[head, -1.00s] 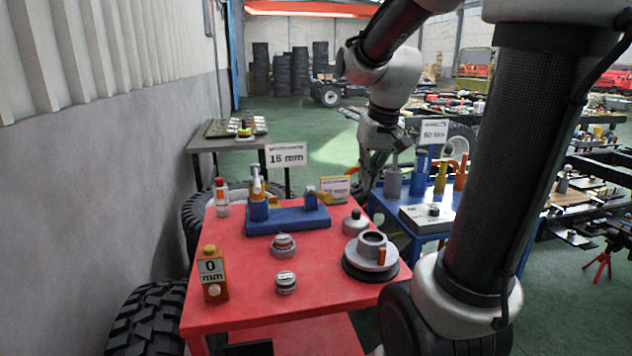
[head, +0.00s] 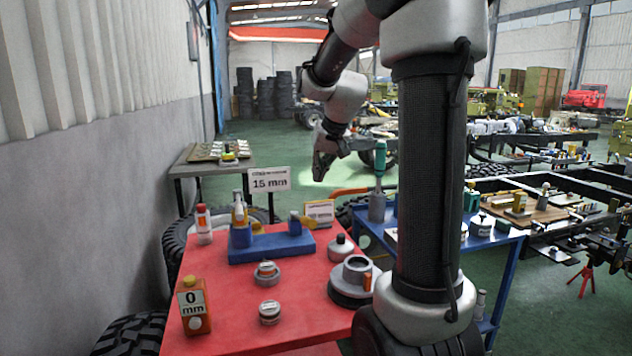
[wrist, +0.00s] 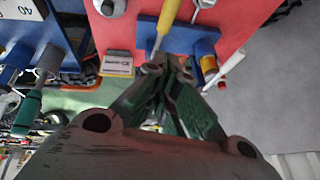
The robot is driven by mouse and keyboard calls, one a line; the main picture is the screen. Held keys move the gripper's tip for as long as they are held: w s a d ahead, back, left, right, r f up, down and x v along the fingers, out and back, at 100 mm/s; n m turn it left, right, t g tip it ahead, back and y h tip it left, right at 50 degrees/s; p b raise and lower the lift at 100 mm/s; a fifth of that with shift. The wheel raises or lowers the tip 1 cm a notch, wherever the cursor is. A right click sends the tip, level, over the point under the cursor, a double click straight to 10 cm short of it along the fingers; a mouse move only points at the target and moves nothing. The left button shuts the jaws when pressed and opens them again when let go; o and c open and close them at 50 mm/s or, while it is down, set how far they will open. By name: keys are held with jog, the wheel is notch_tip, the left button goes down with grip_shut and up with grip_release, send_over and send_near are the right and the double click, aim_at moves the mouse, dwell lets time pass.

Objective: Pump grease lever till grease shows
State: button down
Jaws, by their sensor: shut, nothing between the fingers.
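A blue block (head: 272,246) lies on the red table (head: 215,268). It carries a blue cylinder (head: 241,236) at its left end and a smaller blue post (head: 294,224) with a yellow lever (head: 308,224) at its right end. In the wrist view the yellow lever (wrist: 165,28) stands just beyond my fingertips, over the blue block (wrist: 185,36). My gripper (head: 320,168) is shut and empty, above and behind the far edge of the table. Its closed fingers also show in the wrist view (wrist: 165,68). I cannot tell whether they touch the lever. I make out no grease.
An orange "0 mm" bottle (head: 194,308), round metal parts (head: 267,272) and a dark ringed hub (head: 350,285) stand on the table. A "15 mm" sign (head: 268,180) and a small card (head: 319,212) stand behind. A blue cart with a green-handled tool (head: 380,160) is at right.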

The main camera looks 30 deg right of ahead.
jog(key=x, duration=0.3)
jog(key=s+x, duration=0.1)
jog(key=x, duration=0.2)
jog(key=a+f+x, duration=0.1)
jog(key=x, duration=0.3)
jog(key=shift+s, duration=0.35)
jog(key=shift+s+a+f, duration=0.1)
jog(key=shift+f, duration=0.45)
jog(key=shift+s+f, duration=0.3)
jog(key=shift+f, duration=0.2)
notch_tip(320, 180, down, 10)
jog(key=s+a, duration=0.1)
jog(key=s, duration=0.2)
jog(key=shift+s, duration=0.1)
